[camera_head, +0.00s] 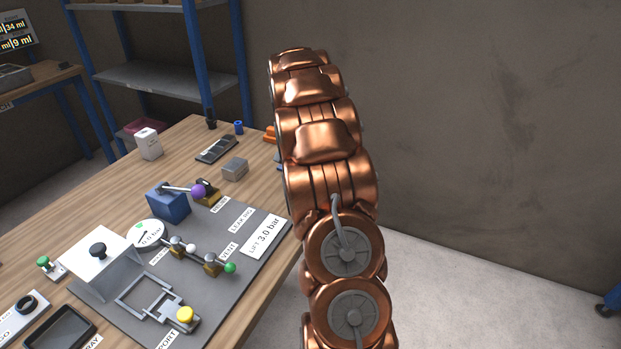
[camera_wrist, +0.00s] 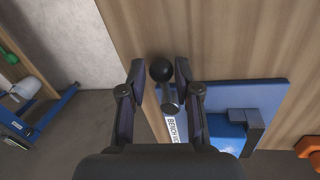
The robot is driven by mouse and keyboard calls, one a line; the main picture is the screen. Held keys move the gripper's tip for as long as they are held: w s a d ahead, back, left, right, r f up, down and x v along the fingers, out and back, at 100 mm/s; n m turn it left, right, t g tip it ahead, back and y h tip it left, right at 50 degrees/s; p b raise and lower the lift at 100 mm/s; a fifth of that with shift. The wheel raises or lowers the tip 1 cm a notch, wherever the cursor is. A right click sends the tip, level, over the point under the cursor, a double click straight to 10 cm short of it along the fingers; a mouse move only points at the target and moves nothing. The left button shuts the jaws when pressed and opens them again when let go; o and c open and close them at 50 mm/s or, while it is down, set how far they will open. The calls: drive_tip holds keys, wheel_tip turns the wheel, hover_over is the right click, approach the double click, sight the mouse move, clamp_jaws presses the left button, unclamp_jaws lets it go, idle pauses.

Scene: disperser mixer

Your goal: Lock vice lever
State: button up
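The vice lever shows in the wrist view as a grey rod with a black ball knob (camera_wrist: 161,70). The blue bench vice (camera_wrist: 235,128) is at the right of the wrist view, on a blue plate. A partly hidden label starting "BENCH VI" (camera_wrist: 172,130) lies by the rod. My gripper (camera_wrist: 160,76) is open, with one finger on each side of the knob and rod. A gap shows on both sides of the knob; depth relative to it is hard to tell. In the head view my arm hides the gripper and most of the vice area.
The wooden bench (camera_head: 60,222) carries a grey panel (camera_head: 262,262) with a blue box (camera_head: 168,204), a purple-knobbed lever (camera_head: 198,191), a gauge and small valves. An orange object (camera_wrist: 308,146) lies beyond the vice. Floor is open right of the bench.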

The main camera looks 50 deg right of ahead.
drive_tip(key=shift+o, duration=1.2)
wheel_tip(320, 180, up, 12)
drive_tip(key=w, duration=0.2)
drive_tip(key=shift+w, duration=0.15)
drive_tip(key=shift+a+f, duration=0.1)
drive_tip(key=shift+a, duration=0.1)
